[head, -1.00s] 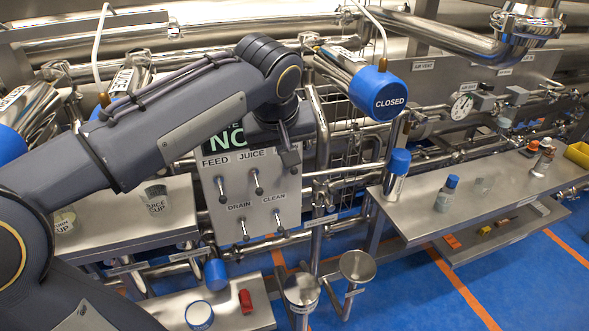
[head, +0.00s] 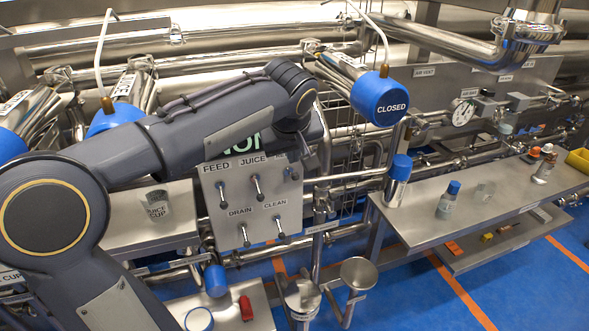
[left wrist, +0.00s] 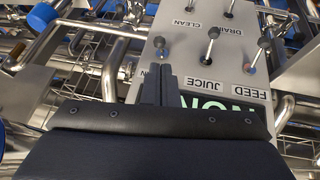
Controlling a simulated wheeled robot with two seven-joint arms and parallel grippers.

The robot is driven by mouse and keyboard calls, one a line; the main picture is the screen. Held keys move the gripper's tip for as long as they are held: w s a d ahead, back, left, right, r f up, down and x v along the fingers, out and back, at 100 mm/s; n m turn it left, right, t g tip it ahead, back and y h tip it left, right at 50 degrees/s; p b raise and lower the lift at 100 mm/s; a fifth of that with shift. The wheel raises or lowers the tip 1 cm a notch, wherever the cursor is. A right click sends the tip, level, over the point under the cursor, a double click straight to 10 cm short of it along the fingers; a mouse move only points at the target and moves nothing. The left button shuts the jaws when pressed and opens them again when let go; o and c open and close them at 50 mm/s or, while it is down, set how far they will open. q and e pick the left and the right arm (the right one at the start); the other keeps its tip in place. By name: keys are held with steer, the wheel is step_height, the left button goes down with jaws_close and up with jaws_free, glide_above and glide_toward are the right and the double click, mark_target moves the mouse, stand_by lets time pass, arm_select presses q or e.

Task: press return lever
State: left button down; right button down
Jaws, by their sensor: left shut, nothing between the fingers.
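A pale metal control panel (head: 225,225) carries several small levers, with labels FEED, JUICE, DRAIN and CLEAN readable. An upper-right lever (head: 290,172) stands beside JUICE; its label is mostly hidden behind my arm, with no full word readable. In the left wrist view this lever's dark knob (left wrist: 159,42) shows just beyond my left gripper (left wrist: 157,70). The gripper's fingers are together and empty, pointing at that lever. I cannot tell whether they touch it. In the head view my left gripper (head: 310,161) is small at the panel's upper right. My right gripper is not in view.
A blue CLOSED cap (head: 379,98) on a pipe is right of my arm. A steel shelf (head: 420,218) with bottles stands at right. A juice cup (head: 155,204) stands on the left shelf. Two steel funnels (head: 358,273) are below. Blue floor lies open at lower right.

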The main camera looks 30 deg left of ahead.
mark_target(295, 177)
arm_select(q)
steer(key=p+x, duration=0.1)
steer(key=x, duration=0.7)
steer(key=shift+f, duration=0.15)
steer(key=shift+d+f+b, duration=0.1)
steer(key=shift+f+b, duration=0.3)
steer(key=shift+b, duration=0.6)
steer(key=shift+s+r+b, duration=0.1)
steer(key=shift+b, duration=0.25)
steer(key=f+t+y+b, duration=0.1)
steer(key=b, duration=0.5)
steer(key=d+f+t+y+b, duration=0.1)
steer(key=y+b, duration=0.1)
steer(key=b, duration=0.5)
steer(key=s+f+t+y+b, duration=0.1)
steer(key=t+b, duration=0.1)
steer(key=b, duration=0.4)
steer(key=shift+d+f+m, duration=0.2)
steer(key=shift+f+m, duration=0.05)
steer(key=shift+m, duration=0.15)
steer(key=shift+r, duration=0.1)
